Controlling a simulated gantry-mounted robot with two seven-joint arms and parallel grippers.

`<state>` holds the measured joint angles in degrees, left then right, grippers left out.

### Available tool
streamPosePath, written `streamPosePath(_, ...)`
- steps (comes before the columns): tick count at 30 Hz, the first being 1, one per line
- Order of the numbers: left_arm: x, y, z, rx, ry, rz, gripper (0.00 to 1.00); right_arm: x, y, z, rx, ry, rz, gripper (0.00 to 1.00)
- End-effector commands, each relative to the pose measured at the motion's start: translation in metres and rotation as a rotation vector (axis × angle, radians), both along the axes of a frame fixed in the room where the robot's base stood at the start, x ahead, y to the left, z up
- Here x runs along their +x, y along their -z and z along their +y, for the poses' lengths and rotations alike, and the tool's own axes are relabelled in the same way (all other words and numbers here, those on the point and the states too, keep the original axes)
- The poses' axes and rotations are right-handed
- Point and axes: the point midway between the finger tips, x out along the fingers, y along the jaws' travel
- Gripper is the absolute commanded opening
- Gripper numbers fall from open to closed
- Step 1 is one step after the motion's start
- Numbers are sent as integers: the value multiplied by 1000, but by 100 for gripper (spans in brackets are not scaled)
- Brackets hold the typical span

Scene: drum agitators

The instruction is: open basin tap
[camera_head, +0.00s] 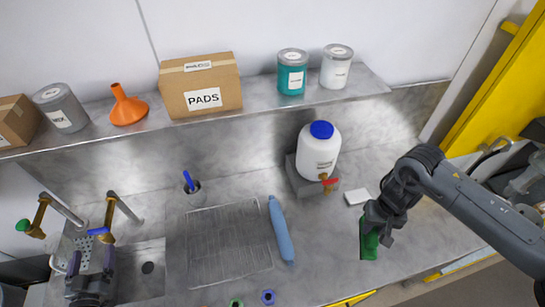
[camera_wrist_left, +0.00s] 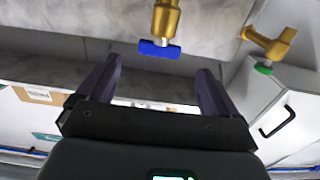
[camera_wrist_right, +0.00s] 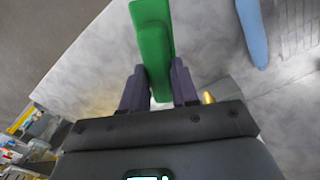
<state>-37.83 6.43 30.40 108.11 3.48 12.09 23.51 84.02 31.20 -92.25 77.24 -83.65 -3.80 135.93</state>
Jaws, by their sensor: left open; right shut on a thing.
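Two brass taps stand over the basin (camera_head: 150,285) at the left of the bench. One tap (camera_head: 112,212) has a blue handle (camera_head: 97,231), the other (camera_head: 40,212) has a green handle (camera_head: 23,225). My left gripper (camera_head: 92,258) is open, with its fingers just in front of the blue handle and apart from it. In the left wrist view the blue handle (camera_wrist_left: 160,49) lies beyond and between the open fingers (camera_wrist_left: 152,80). My right gripper (camera_head: 376,222) is shut on a green block-like thing (camera_head: 369,240), which also shows in the right wrist view (camera_wrist_right: 152,45).
A ribbed drainboard (camera_head: 228,245) and a blue rolled thing (camera_head: 281,230) lie right of the basin. A white container (camera_head: 318,152) with a red-handled tap stands behind. A shelf holds a PADS box (camera_head: 201,85), an orange funnel (camera_head: 128,106) and cans.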

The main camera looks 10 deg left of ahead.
Motion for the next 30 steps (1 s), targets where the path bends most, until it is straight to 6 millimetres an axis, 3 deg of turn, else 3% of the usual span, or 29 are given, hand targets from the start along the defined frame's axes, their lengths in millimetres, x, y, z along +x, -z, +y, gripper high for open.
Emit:
streamPosePath(15,76,-3,35,1,2,-2,94,0,-16,0,0,0,-1,0)
streamPosePath(21,89,-2,41,0,1,-1,94,0,-18,0,0,0,-1,0)
streamPosePath(30,92,-1,42,0,1,-1,94,0,-18,0,0,0,-1,0)
